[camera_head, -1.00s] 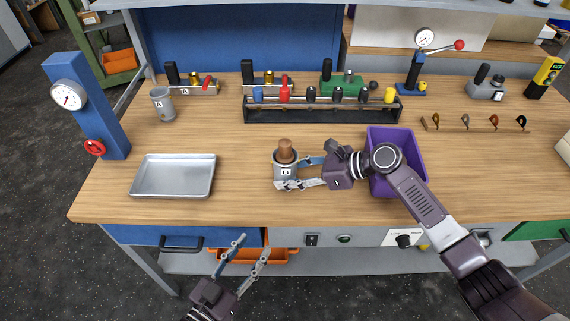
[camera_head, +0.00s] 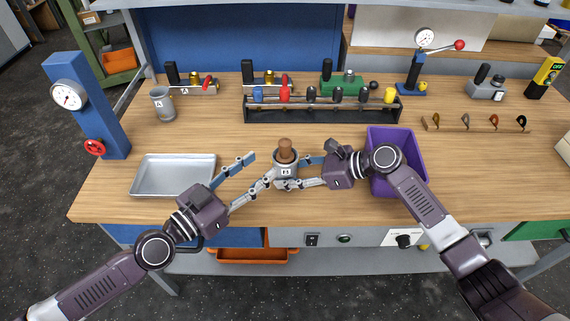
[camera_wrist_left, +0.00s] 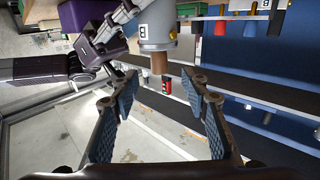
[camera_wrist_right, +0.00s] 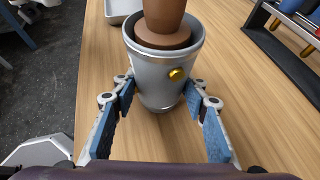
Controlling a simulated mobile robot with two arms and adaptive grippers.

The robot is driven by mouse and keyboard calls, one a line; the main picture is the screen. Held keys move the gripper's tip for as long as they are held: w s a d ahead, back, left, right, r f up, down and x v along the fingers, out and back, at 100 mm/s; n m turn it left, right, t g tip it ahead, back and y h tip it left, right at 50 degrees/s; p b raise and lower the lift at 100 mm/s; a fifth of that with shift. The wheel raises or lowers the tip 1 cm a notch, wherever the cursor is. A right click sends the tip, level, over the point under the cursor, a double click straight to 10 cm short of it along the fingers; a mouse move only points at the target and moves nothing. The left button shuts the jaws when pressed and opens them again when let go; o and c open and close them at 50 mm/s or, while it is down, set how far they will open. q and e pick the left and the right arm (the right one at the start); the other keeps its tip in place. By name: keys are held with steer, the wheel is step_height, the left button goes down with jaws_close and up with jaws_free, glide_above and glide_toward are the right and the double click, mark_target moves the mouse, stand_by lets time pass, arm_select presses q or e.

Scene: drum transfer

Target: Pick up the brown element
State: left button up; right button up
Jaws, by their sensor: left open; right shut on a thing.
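The brown element (camera_head: 285,147) stands upright in the grey cup (camera_head: 285,172) marked B, its top sticking out above the rim. In the right wrist view the brown element (camera_wrist_right: 165,25) rests inside the grey cup (camera_wrist_right: 163,78). My right gripper (camera_head: 306,173) is shut on this cup from the right, below its rim. My left gripper (camera_head: 260,169) is open and empty, just left of the cup. In the left wrist view the brown element (camera_wrist_left: 160,63) shows beyond and between the open fingers, apart from them. Its lower end is hidden inside the cup.
A metal tray (camera_head: 146,190) lies at the left, near my left gripper. A purple bin (camera_head: 383,134) stands right of the cup, under my right arm. Behind is a black rack (camera_head: 318,115) with several coloured pieces. Cup A (camera_head: 162,105) stands at the back left.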

mark_target(281, 149)
arm_select(q)
steer(key=shift+x, duration=2.25)
steer(key=shift+w+d+r, duration=0.15)
steer(key=shift+w+d, duration=0.2)
steer(key=x, duration=0.4)
steer(key=shift+r, duration=0.1)
jaws_close()
